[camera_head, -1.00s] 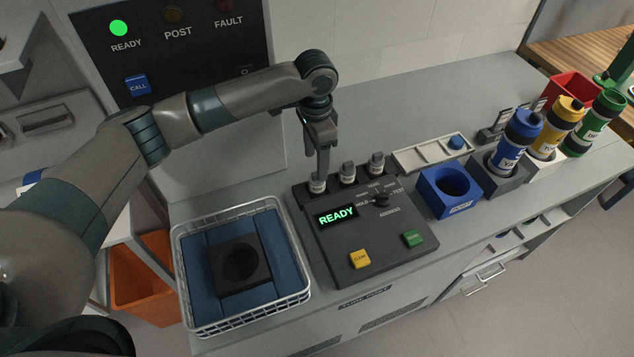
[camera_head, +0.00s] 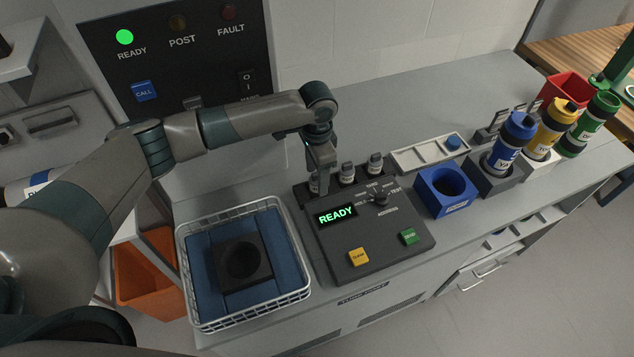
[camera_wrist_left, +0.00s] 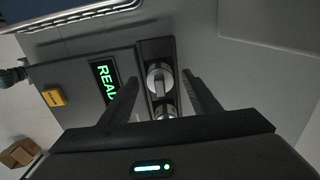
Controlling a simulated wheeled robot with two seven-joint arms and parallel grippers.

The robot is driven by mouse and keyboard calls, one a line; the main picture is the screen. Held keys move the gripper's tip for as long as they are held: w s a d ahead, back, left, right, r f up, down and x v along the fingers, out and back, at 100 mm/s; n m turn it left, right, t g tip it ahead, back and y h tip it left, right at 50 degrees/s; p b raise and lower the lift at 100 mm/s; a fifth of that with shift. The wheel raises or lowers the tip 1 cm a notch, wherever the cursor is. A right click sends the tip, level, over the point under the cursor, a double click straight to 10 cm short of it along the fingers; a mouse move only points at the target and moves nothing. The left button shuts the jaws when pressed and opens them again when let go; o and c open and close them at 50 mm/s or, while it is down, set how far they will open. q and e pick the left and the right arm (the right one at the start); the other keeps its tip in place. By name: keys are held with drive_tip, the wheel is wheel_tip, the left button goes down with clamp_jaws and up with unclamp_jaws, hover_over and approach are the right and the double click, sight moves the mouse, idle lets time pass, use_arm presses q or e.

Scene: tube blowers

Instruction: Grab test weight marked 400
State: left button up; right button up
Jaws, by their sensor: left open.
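Three small test weights with light metal knobs stand in a dark rack along the back of the console: a left one (camera_head: 314,185), a middle one (camera_head: 347,172) and a right one (camera_head: 375,163). Their markings are too small to read, so I cannot tell which is 400. My left gripper (camera_head: 319,168) points down at the left weight and partly hides it. In the left wrist view its open fingers (camera_wrist_left: 160,76) lie either side of one knob (camera_wrist_left: 160,80), with a second knob (camera_wrist_left: 165,111) nearer the palm. No grip shows. My right gripper is out of view.
The console (camera_head: 370,240) shows READY, with yellow and green buttons and a dial. A wire basket (camera_head: 302,294) with a black holder (camera_head: 240,262) stands left. A blue holder (camera_head: 447,190), a white tray (camera_head: 418,157) and blue, yellow and green bottles are to the right.

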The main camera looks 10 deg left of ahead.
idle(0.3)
use_arm(q)
clamp_jaws()
drive_tip(key=shift+r, duration=0.15)
drive_tip(key=shift+w+r+b, duration=0.1)
drive_tip(key=shift+r+b, duration=0.45)
wheel_tip(320, 180, up, 2)
drive_tip(key=shift+r+b, duration=0.2)
drive_tip(key=shift+b, duration=0.5)
drive_tip(key=w+d+r+b, duration=0.1)
drive_tip(key=d+r+b, duration=0.3)
drive_tip(key=d+r, duration=0.3)
drive_tip(key=shift+w+d+r+b, duration=0.15)
drive_tip(key=shift+d+b, duration=0.15)
drive_tip(key=shift+d, duration=2.05)
